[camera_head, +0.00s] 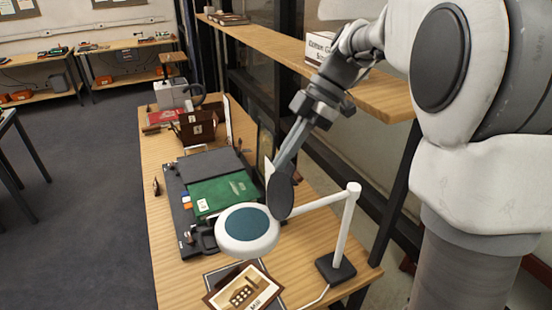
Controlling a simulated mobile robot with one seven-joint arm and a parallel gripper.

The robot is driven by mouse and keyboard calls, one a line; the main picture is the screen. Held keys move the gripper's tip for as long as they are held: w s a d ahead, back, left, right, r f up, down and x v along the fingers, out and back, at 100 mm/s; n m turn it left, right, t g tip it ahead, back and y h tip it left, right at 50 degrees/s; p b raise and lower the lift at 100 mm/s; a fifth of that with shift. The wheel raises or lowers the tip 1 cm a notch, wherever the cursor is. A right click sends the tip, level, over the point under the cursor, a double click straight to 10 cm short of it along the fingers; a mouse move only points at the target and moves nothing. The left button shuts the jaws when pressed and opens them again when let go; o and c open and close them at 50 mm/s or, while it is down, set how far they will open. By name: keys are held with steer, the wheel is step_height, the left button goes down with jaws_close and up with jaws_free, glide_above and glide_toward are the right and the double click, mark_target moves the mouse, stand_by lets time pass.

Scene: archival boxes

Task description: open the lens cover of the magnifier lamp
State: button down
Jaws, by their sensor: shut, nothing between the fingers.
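The magnifier lamp has a white ring head (228,239) with a teal lens (247,229) in plain view. A white arm joins the head to a post (348,222) on a dark square base (336,268). A dark grey oval lens cover (280,196) stands raised at the right rim of the head, clear of the lens. My gripper (284,165) reaches down from the upper right, its slim fingers shut and empty. Its tips are at the upper edge of the cover; I cannot tell whether they touch it.
A framed picture (242,288) lies below the lamp head. A green folder (222,192) lies on a dark board behind it. A brown box (198,126) stands farther back. A wooden shelf (275,52) runs along the right. Open floor (85,190) lies to the left.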

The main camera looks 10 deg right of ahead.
steer(key=shift+d, duration=0.15)
stand_by(0.5)
steer(key=shift+r+p, duration=0.45)
steer(key=shift+r, duration=0.35)
steer(key=p+v, duration=0.3)
steer(key=v, duration=1.4)
steer(key=shift+w, duration=0.1)
